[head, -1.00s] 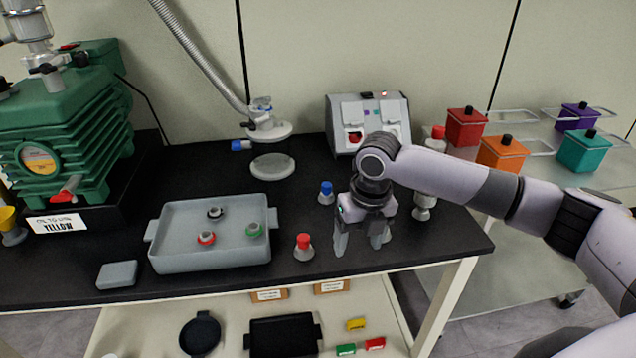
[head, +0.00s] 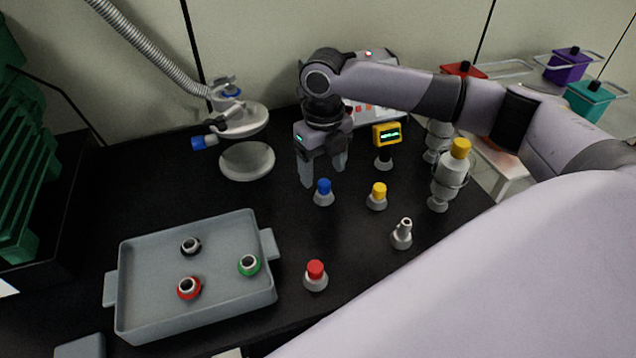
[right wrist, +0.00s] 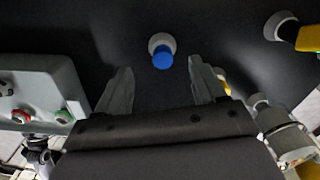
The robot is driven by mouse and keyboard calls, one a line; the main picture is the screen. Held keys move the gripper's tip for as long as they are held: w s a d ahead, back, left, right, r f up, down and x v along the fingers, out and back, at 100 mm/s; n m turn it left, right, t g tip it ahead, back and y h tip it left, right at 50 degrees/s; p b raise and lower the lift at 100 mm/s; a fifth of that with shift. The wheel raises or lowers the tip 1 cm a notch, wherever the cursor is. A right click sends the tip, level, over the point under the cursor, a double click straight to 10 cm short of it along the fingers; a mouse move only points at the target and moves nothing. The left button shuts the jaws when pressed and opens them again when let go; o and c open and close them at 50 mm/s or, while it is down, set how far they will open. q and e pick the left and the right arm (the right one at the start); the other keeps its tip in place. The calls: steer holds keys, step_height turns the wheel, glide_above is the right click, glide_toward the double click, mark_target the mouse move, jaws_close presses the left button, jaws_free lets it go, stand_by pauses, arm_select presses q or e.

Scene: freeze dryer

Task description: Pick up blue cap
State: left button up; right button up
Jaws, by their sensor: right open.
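The blue cap (head: 323,186) sits on a small grey round base on the black bench, near the middle of the head view. In the right wrist view the blue cap (right wrist: 163,60) lies ahead of and between my open fingertips, apart from both. My right gripper (head: 324,176) points down, open and empty, just behind the cap in the head view. Its two fingers also show in the right wrist view (right wrist: 160,78). My left gripper is not in view.
A yellow cap (head: 379,190) and a red cap (head: 316,270) stand on bases nearby. A bare grey nozzle piece (head: 402,235) stands at the right. A grey tray (head: 125,300) holds several ringed pieces. A yellow-topped bottle (head: 455,165) sits in a holder near the right edge.

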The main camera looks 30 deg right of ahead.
mark_target(325, 183)
steer(key=f, duration=0.6)
steer(key=shift+s+d, duration=0.1)
steer(key=shift+d, duration=0.1)
steer(key=c, duration=1.2)
